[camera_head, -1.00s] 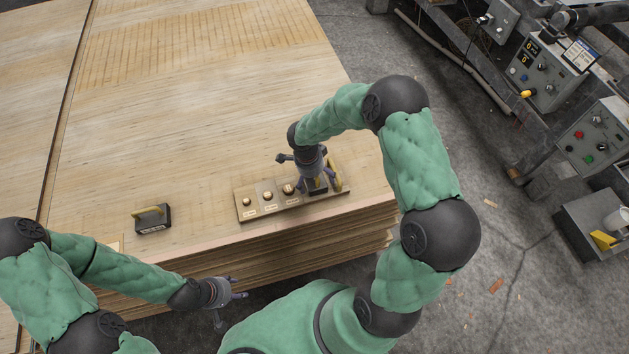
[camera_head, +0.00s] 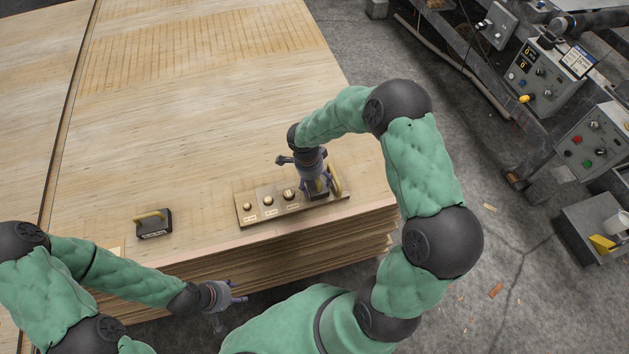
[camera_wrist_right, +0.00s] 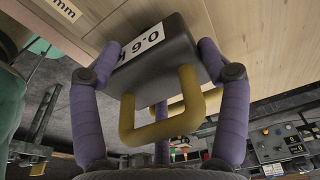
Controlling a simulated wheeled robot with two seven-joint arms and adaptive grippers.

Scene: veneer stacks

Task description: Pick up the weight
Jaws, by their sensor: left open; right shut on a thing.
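A dark block weight with a yellow handle (camera_wrist_right: 150,62) fills the middle of the right wrist view, with a white label partly cut off. The purple fingers of my right gripper (camera_wrist_right: 160,95) are shut on its sides. In the head view, my right gripper (camera_head: 316,190) points down at the right end of a wooden board (camera_head: 243,219) and largely hides this weight. I cannot tell whether the weight touches the board. A second dark weight with a yellow handle (camera_head: 154,226) stands on the veneer to the left. My left gripper (camera_head: 232,296) is open and empty in front of the stack.
Small knobbed weights (camera_head: 268,201) sit in a row on the board, left of my right gripper. The veneer stack (camera_head: 200,130) is mostly bare behind them. Its front edge (camera_head: 300,238) is close to the board. Control boxes (camera_head: 548,80) stand at the right.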

